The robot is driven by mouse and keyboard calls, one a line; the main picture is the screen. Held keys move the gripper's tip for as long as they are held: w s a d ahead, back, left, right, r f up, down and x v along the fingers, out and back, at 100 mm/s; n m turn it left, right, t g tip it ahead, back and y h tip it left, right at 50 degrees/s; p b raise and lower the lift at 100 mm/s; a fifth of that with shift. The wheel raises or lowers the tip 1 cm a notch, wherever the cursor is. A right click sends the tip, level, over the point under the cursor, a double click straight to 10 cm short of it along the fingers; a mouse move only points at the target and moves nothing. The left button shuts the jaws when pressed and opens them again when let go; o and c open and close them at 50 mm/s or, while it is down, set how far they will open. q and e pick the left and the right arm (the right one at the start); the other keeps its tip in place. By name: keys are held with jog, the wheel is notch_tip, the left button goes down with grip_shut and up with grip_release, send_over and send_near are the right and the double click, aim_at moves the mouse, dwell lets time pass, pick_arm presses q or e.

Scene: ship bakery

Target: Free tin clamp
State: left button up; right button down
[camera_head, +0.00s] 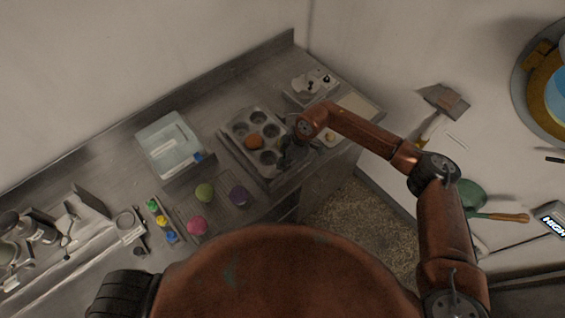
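A grey muffin tin (237,124) with several round cups stands on the steel counter at its right part. An orange-brown item (254,141) sits in one cup. My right gripper (286,160) is dark and points down at the right edge of the tin, beside or over it. The gripper and wrist cover that edge, so I cannot make out a clamp there, nor whether the fingers touch or hold anything. My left gripper is not in view.
A clear lidded box (171,146) stands left of the tin. Pink (197,225), green (204,192) and purple (239,195) round items lie in front. Small coloured bottles (162,221) stand farther left. A device with black knobs (311,83) is behind the tin.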

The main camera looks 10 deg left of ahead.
jog(key=shift+s+f, duration=0.15)
jog(key=shift+f, duration=0.05)
jog(key=shift+w+a, duration=0.3)
jog(key=shift+a, duration=0.15)
jog(key=shift+w+a+r+b, duration=0.35)
jog(key=shift+w+a, duration=0.15)
jog(key=shift+w, duration=0.15)
jog(key=shift+w+a+r+b, duration=0.25)
jog(key=shift+w+a+b, duration=0.15)
jog(key=shift+w, duration=0.2)
notch_tip(320, 180, up, 9)
jog(key=s+d+b, duration=0.1)
jog(key=s+d, duration=0.1)
jog(key=shift+s+d+f, duration=0.15)
